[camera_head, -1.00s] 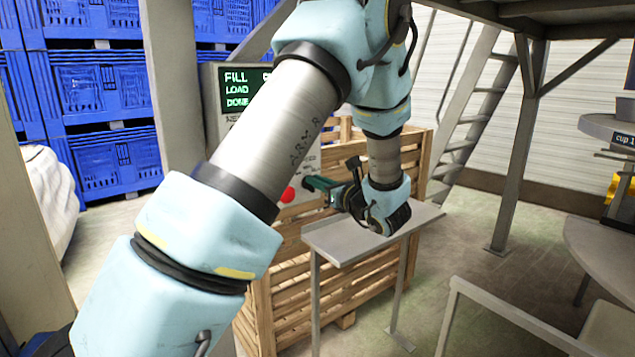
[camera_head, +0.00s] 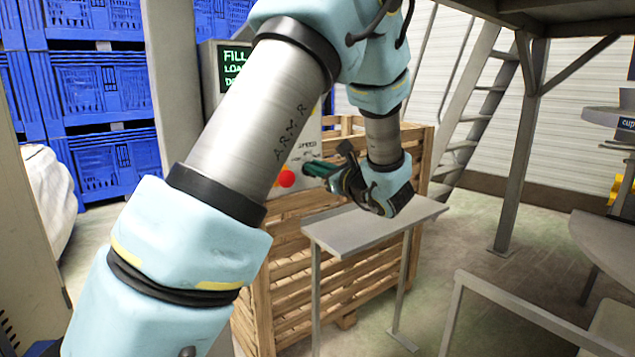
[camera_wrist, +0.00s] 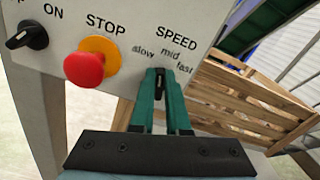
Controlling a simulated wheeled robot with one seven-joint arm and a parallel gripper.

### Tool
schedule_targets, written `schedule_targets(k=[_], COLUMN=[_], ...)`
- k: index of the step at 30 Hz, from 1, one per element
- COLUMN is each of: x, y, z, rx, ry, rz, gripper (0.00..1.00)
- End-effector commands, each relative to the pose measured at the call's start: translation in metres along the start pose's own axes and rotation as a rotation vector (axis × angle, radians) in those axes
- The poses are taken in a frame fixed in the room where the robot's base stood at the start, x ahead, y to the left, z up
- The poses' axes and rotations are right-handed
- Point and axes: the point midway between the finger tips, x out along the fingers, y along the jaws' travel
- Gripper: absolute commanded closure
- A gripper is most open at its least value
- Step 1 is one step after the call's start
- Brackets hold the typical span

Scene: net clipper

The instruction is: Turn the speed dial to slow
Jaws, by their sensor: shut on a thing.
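The speed dial (camera_wrist: 160,78) is a small black knob on a grey panel, below the labels SPEED, slow, mid and fast. In the wrist view my gripper (camera_wrist: 161,82) has its teal fingers shut on the dial, one on each side. The dial's visible end points up in that view, roughly between slow and mid. The fingers hide part of the knob, so its exact setting is hard to tell. In the head view my gripper (camera_head: 318,168) reaches the panel's right side; the dial is hidden there.
A red STOP button (camera_wrist: 84,67) on an orange ring sits left of the dial, with a black ON knob (camera_wrist: 28,37) farther left. A grey side table (camera_head: 375,229) stands below my wrist. A slatted wooden crate (camera_head: 290,290) stands behind it.

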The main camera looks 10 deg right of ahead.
Motion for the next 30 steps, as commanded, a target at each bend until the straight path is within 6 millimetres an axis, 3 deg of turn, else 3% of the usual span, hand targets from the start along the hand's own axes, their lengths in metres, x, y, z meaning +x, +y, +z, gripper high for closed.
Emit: schedule_targets(k=[1,15,30], x=[-0.0006,-0.0005,-0.0003], y=[0.0032,0.0081,0.0081], z=[-0.0080,-0.0072,-0.0028], rx=[-0.046,-0.392,-0.505], ry=[-0.002,-0.001,0.001], rz=[-0.001,0.000,0.001], gripper=[1.00,1.00,1.00])
